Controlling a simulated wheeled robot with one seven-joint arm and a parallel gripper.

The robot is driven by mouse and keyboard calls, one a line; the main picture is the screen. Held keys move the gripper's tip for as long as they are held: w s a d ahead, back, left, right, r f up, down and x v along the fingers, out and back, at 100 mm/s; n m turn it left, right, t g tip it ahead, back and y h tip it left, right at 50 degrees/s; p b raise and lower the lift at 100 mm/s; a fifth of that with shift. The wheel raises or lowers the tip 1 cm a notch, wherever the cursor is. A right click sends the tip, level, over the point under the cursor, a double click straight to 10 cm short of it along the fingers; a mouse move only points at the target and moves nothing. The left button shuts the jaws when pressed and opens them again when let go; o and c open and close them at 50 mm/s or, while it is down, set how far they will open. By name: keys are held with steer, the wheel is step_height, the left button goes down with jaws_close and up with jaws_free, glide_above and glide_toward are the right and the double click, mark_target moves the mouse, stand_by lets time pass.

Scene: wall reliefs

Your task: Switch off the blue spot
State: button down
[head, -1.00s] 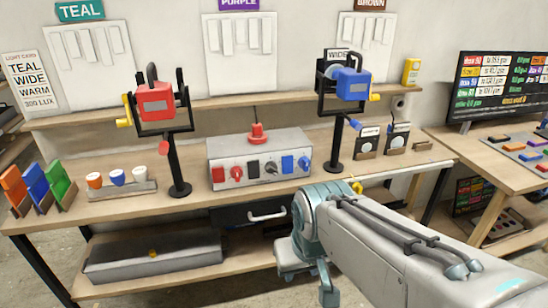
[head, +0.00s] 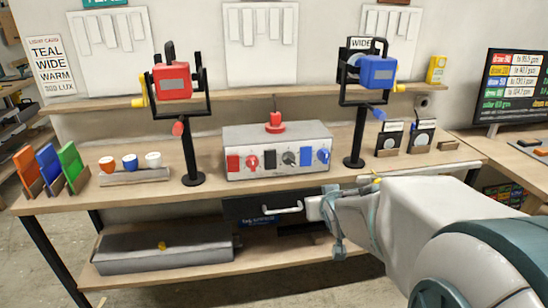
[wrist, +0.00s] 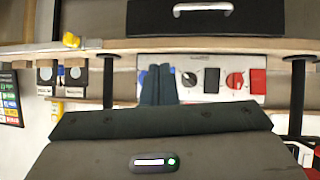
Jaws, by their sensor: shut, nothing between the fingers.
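The blue spot (head: 376,72) stands on a black post at the right of the bench, with a "WIDE" card behind it. The grey control box (head: 230,140) stands at mid-bench. Its front has a red switch (head: 233,163), a red knob (head: 252,162), a black switch (head: 270,160), a black knob (head: 289,158), a blue switch (head: 307,157) and a blue knob (head: 323,155). My gripper (wrist: 157,84) is shut and empty in the wrist view, which is upside down. Its fingers largely hide the blue controls there. In the head view my wrist is in front of the bench edge, below the box.
The red spot (head: 172,80) stands left of the box. A red button (head: 275,126) tops the box. Cups (head: 130,162) and coloured panels (head: 48,168) are at left. A drawer handle (head: 282,210) sticks out below the bench. Card holders (head: 390,138) stand at right.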

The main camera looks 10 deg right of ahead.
mark_target(306, 166)
steer(key=w+d+f+t+y+b, duration=0.2)
steer(key=w+t+b, duration=0.2)
steer(key=w+t, duration=0.1)
steer(key=shift+w+d+n, duration=0.15)
steer(key=shift+w+n, duration=0.25)
steer(key=shift+w, duration=0.45)
steer(key=w, duration=0.4)
steer(key=w+f, duration=0.1)
steer(key=w, duration=0.4)
steer(key=w+f, duration=0.1)
steer(key=w, duration=0.3)
steer(key=shift+w+b, duration=0.35)
steer(key=shift+w, duration=0.05)
steer(key=shift+f, duration=0.15)
